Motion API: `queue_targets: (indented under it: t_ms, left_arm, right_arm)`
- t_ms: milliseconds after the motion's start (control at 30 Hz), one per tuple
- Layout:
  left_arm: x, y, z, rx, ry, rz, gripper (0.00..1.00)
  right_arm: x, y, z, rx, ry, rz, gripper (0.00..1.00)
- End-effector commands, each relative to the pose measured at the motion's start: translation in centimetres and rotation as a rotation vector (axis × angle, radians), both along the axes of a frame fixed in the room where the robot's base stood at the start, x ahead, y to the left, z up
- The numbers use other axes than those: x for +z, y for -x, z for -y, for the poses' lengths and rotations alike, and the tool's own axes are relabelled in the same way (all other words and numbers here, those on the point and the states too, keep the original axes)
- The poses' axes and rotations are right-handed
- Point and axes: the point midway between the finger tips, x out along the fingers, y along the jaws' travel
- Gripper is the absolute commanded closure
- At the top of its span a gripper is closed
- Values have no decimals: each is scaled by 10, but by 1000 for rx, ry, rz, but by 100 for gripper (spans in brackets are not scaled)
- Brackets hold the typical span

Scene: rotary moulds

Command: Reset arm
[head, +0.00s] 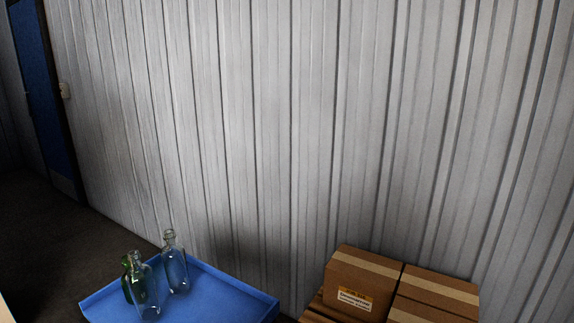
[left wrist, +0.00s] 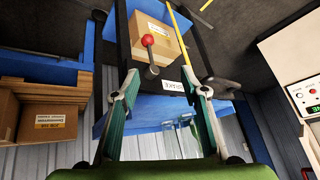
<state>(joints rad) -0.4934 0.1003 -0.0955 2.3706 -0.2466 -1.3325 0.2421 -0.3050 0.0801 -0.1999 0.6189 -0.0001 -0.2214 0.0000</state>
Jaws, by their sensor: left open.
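My left gripper (left wrist: 162,88) shows in the left wrist view, its two fingers with teal inner sides spread wide apart. It is open, and I see nothing held between its fingertips. Beyond the fingers are a lever with a red ball knob (left wrist: 148,40) and a small white label (left wrist: 174,87). A green rounded shape fills the bottom edge of this view; I cannot tell what it is. Neither gripper shows in the head view, and my right gripper is in neither view.
A blue tray (head: 230,302) holds clear bottles (head: 174,272) and a green one. Cardboard boxes (head: 350,282) stand on wood at its right, before a corrugated wall (head: 300,130). The left wrist view also shows another carton (left wrist: 155,42) and a control panel (left wrist: 296,88) at right.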

Motion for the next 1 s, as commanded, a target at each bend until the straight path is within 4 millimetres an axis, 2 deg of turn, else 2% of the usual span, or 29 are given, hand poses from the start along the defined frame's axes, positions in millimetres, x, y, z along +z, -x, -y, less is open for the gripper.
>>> queue_targets:
  t_ms: [100,300,567,767,867,1000]
  left_arm:
    - [-8,34,24,-108,43,-122,59]
    - [-13,88,61,-294,113,-289,59]
    - [-74,75,62,-294,113,-316,59]
    - [-135,72,64,-295,115,-342,59]
    - [-178,77,64,-296,116,-361,59]
    - [-245,94,61,-298,117,-391,59]
  right_arm:
    - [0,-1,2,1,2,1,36]
    - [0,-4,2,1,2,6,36]
    - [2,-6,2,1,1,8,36]
    - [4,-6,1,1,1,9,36]
    - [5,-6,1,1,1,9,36]
    - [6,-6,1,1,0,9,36]
